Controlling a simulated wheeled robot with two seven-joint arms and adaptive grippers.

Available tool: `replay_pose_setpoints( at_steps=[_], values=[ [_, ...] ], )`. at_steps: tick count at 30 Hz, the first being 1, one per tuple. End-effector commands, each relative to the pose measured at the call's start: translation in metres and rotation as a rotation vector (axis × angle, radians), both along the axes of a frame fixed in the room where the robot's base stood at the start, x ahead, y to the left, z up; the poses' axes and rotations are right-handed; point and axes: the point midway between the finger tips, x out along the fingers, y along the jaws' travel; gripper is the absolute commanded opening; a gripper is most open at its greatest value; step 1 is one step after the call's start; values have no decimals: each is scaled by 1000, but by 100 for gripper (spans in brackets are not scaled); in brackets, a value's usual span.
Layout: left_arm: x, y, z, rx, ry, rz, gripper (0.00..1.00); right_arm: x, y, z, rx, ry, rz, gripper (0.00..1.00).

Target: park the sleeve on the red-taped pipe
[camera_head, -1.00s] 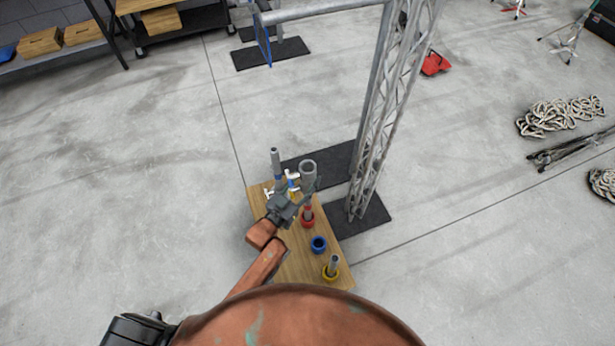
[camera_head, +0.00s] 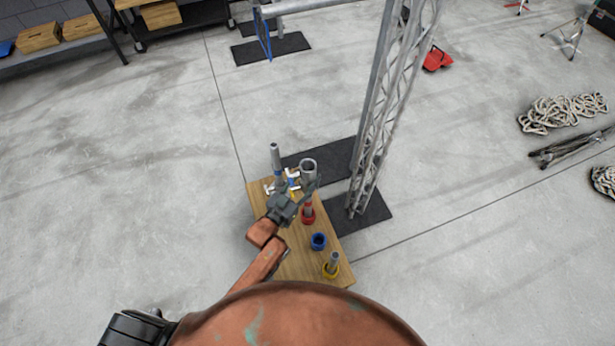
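The grey hollow sleeve (camera_head: 309,168) is upright, its open top facing me, over the far right edge of the wooden board. My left gripper (camera_head: 311,187) has its fingers at the sleeve's lower part and appears shut on it. The red-taped pipe (camera_head: 308,206) stands in a red collar (camera_head: 308,217) just below the sleeve in the picture, partly hidden by the gripper. I cannot tell whether the pipe's top is inside the sleeve. My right gripper is not in view.
The board (camera_head: 296,265) also holds a blue ring (camera_head: 318,241), a short pipe in a yellow collar (camera_head: 332,268), a tall blue-taped pipe (camera_head: 275,160) and white-and-blue fittings (camera_head: 291,180). A truss tower (camera_head: 372,150) on black mats stands close right. Floor to the left is clear.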

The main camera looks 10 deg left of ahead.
Motion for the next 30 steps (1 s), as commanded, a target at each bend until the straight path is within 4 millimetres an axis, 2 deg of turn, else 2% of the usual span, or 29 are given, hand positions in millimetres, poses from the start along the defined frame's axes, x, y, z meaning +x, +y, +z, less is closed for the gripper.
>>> replay_pose_setpoints(
  at_steps=[16, 17, 25, 30],
  values=[
    [1, 0, -4, -1, -5, 0, 0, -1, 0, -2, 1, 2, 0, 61],
    [1, 0, -4, -1, -5, 0, 41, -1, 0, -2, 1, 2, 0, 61],
    [0, 0, -6, -1, -2, 0, 60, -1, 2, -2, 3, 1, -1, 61],
    [0, 0, -6, 0, -1, 0, 61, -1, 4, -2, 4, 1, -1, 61]
  ],
)
